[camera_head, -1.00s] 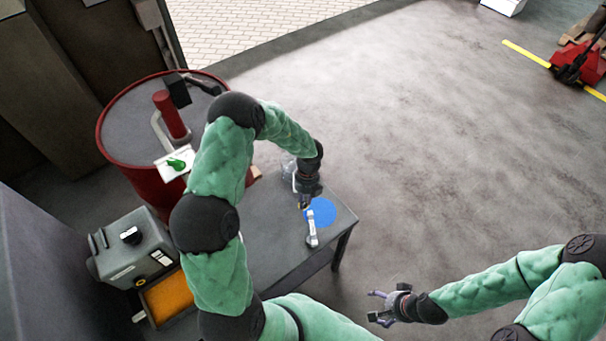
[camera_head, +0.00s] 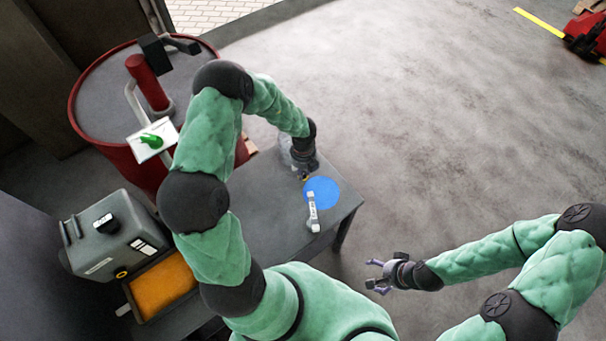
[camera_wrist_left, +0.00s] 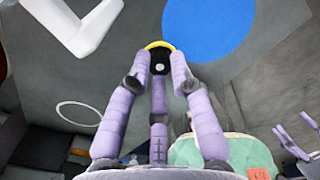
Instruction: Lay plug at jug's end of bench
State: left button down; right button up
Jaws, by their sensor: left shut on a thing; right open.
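The plug (camera_wrist_left: 159,62), a dark round piece with a yellow ring, is held between the fingertips of my left gripper (camera_wrist_left: 160,82) in the left wrist view. In the head view, my left gripper (camera_head: 304,174) hangs low over the bench (camera_head: 268,222), beside the far-left edge of a blue disc (camera_head: 324,191). Only a speck of yellow shows at its tips there. I cannot tell whether the plug touches the bench. A clear vessel, perhaps the jug (camera_head: 286,149), is partly hidden behind that gripper. My right gripper (camera_head: 378,275) is open and empty, off the bench's near-right side.
A pale tool (camera_head: 313,212) lies by the disc's near edge. A grey box-like can (camera_head: 110,240) and a tray with an orange inside (camera_head: 160,288) are at the left. A red drum (camera_head: 90,140) stands behind.

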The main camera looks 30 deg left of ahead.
pick_arm(q)
jog(key=shift+f+b, duration=3.6)
jog(key=shift+b, duration=0.6)
jog(key=c, duration=1)
grip_release()
